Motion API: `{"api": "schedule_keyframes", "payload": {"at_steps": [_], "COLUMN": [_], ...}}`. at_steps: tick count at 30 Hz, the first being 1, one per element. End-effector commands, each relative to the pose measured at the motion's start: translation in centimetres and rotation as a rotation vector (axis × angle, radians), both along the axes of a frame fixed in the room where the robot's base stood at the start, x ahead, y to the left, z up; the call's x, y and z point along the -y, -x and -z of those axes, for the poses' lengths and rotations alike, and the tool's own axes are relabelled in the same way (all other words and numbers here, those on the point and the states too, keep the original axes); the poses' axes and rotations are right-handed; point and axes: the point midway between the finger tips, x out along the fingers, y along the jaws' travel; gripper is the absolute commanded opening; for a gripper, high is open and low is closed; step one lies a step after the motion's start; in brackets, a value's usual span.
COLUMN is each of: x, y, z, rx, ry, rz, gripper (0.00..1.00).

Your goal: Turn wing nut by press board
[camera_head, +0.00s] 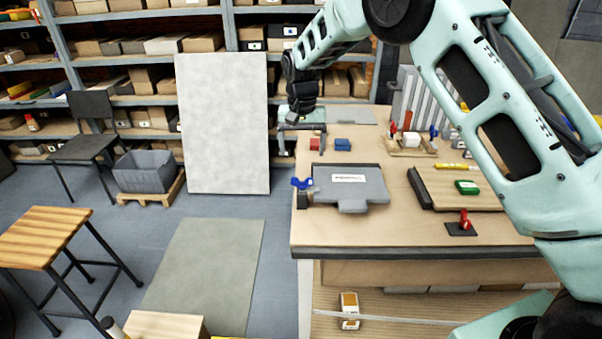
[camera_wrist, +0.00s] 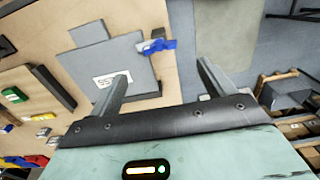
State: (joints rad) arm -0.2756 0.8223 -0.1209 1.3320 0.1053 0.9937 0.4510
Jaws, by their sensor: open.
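The grey press board (camera_head: 348,188) lies on the workbench with a white label on it. The blue wing nut (camera_head: 302,183) sits on a dark block at the board's left edge. In the wrist view, the press board (camera_wrist: 92,62) is at upper left and the blue wing nut (camera_wrist: 160,46) is beside its edge. My gripper (camera_head: 302,150) is open and empty above the bench's left side, behind and above the wing nut in the head view. Its two fingers also show in the wrist view (camera_wrist: 163,75), apart from the nut.
Small red (camera_head: 314,144) and blue (camera_head: 343,145) blocks lie behind the board. A red-handled piece (camera_head: 464,222) on a black base and a green item (camera_head: 467,187) are to the right. The bench front (camera_head: 400,235) is clear. A white panel (camera_head: 222,125) leans on shelves left of the bench.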

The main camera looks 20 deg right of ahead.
Motion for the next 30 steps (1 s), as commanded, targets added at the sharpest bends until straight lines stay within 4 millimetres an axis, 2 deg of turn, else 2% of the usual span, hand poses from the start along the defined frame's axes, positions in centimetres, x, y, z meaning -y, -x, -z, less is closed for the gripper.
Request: {"api": "schedule_keyframes", "payload": {"at_steps": [9, 15, 21, 29, 30], "x": [0.0, 0.0, 0.0, 0.0, 0.0], "y": [0.1, 0.1, 0.0, 0.0, 0.0], "z": [6.3, 9.1, 10.3, 10.5, 10.5], "rx": [-0.004, -0.001, 0.000, 0.000, 0.000], "ry": [0.001, 0.001, -0.001, -0.001, -0.001], "rz": [-0.001, -0.002, -0.002, -0.001, -0.001], "gripper": [0.82, 0.82, 0.82, 0.82, 0.71]}}
